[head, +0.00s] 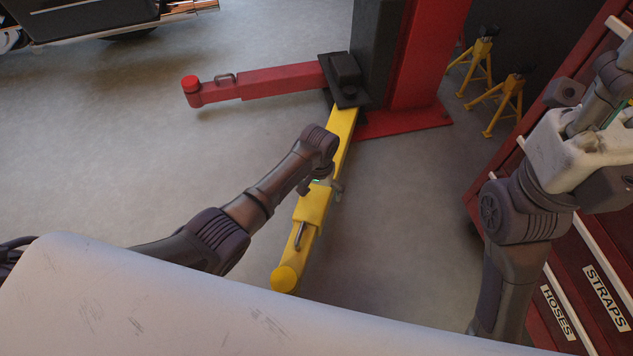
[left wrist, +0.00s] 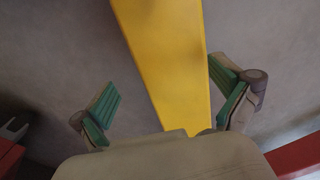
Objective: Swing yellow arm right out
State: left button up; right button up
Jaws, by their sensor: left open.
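The yellow lift arm (head: 312,205) runs from the black pivot block at the post's foot down toward me and ends in a round yellow pad (head: 285,279). A small metal handle stands on its near section. My left gripper (head: 321,186) is over the arm's middle. In the left wrist view the open green-padded fingers (left wrist: 168,106) stand on either side of the yellow arm (left wrist: 165,55), with gaps visible on both sides. My right arm is folded at the right edge; I cannot make out its fingers clearly.
A red lift arm (head: 265,82) points left from the same red post (head: 425,60). Yellow jack stands (head: 507,99) stand behind to the right. A red drawer cabinet (head: 590,262) lines the right side. The grey floor left of the yellow arm is clear.

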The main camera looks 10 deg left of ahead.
pick_arm(q)
jog(key=r, duration=0.4)
jog(key=shift+a, duration=0.25)
jog(key=shift+s+a+r, duration=0.15)
jog(key=shift+r, duration=0.2)
